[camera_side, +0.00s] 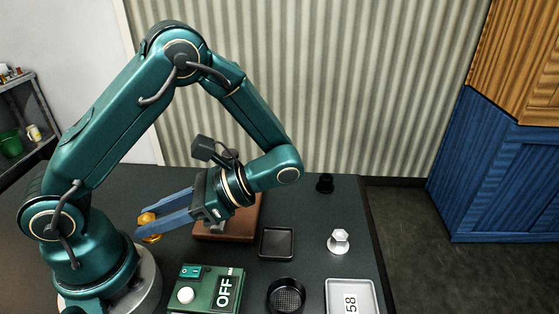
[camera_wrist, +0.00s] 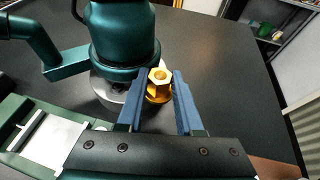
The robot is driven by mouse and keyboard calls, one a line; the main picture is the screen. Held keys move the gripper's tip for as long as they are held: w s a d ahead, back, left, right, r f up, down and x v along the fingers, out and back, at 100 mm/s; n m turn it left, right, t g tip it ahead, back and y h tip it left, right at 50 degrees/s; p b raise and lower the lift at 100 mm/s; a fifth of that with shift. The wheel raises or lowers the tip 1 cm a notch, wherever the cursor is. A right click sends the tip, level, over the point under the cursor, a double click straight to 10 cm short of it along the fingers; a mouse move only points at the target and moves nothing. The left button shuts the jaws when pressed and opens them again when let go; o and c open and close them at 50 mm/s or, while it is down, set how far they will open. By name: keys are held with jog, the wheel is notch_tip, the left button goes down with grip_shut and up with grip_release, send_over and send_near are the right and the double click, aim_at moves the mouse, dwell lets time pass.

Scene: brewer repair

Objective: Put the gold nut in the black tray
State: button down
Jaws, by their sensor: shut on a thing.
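The gold nut (camera_wrist: 158,88) is between the two blue fingers of my gripper (camera_wrist: 160,77), with its hex end and centre hole facing the wrist camera. In the side view the gold nut (camera_side: 149,237) shows at the tips of my gripper (camera_side: 148,225), at left near my own base, partly hidden by a finger. How high it is above the table is hard to tell. The black tray (camera_side: 277,257) is a shallow square dish, empty, on the table to the right of my gripper. It is not visible in the wrist view.
A brown block (camera_side: 248,228) lies beneath my wrist. A green box marked OFF (camera_side: 207,289) is in front.

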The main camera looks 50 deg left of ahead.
jog(key=d+n+h, duration=0.1)
jog(key=n+h, duration=0.2)
jog(key=d+n+g+h, duration=0.1)
jog(key=d+n+h, duration=0.1)
jog(key=n+h, duration=0.1)
jog(key=d+n+h, duration=0.2)
jog(key=n+h, duration=0.1)
jog(key=h, duration=0.1)
jog(key=shift+w+d+r+g+h, duration=0.25)
jog(key=shift+w+g+h, duration=0.05)
jog(key=shift+w+g, duration=0.1)
jog(key=w+a+r+n+t+h, duration=0.2)
jog(key=w+r+n+t+h, duration=0.1)
jog(key=w+n+t+h, duration=0.9)
jog(key=a+n+t+y, duration=0.2)
jog(key=a+n+t, duration=0.1)
jog(key=a+n, duration=0.3)
send_over(272, 240)
jog(key=shift+m, duration=0.4)
notch_tip(272, 240, down, 7)
jog(key=shift+s, duration=0.1)
jog(key=shift+f, duration=2)
jog(key=c, duration=0.6)
grip_release()
jog(key=shift+f, duration=0.1)
jog(key=shift+o, duration=0.2)
